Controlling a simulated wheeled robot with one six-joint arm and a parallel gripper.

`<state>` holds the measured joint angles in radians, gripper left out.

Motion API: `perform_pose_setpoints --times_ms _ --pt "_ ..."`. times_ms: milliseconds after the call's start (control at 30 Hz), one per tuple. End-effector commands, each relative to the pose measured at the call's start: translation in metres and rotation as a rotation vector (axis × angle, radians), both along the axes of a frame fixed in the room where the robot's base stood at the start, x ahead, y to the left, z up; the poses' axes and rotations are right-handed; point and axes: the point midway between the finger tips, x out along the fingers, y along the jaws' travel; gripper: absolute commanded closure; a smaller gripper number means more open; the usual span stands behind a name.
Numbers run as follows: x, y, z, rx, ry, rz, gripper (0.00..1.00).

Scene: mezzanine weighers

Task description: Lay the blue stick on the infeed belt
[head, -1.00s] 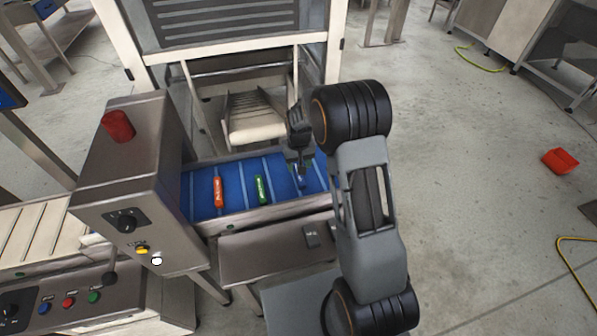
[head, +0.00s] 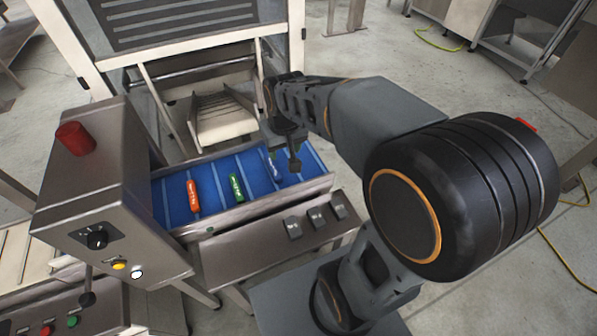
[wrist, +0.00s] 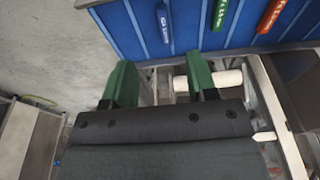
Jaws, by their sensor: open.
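The blue stick (head: 273,168) lies on the blue infeed belt (head: 212,188), to the right of a green stick (head: 236,187) and a red-orange stick (head: 193,195) in the head view. In the wrist view the blue stick (wrist: 164,23) lies on the belt at the top, clear of the fingers. My gripper (head: 283,152) is raised near the far side of the belt, apart from the blue stick. Its green fingers (wrist: 160,70) are spread in the wrist view with nothing between them.
A steel cabinet (head: 105,195) with a red beacon stands at the belt's left end. A chute (head: 222,118) and a guard frame are beyond the belt. A steel shelf with several small switches (head: 265,240) runs along its near side.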

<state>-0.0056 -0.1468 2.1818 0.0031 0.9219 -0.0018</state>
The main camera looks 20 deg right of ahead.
Motion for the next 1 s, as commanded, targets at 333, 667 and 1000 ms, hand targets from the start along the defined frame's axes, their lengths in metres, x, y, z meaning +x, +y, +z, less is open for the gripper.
perform_pose_setpoints --times_ms 333,667,1000 --pt "-0.082 0.001 0.011 0.002 -0.111 0.004 0.47" --pt "-0.098 0.001 0.008 0.003 -0.133 0.004 0.47" --pt "-0.098 0.001 0.008 0.003 -0.132 0.004 0.47"
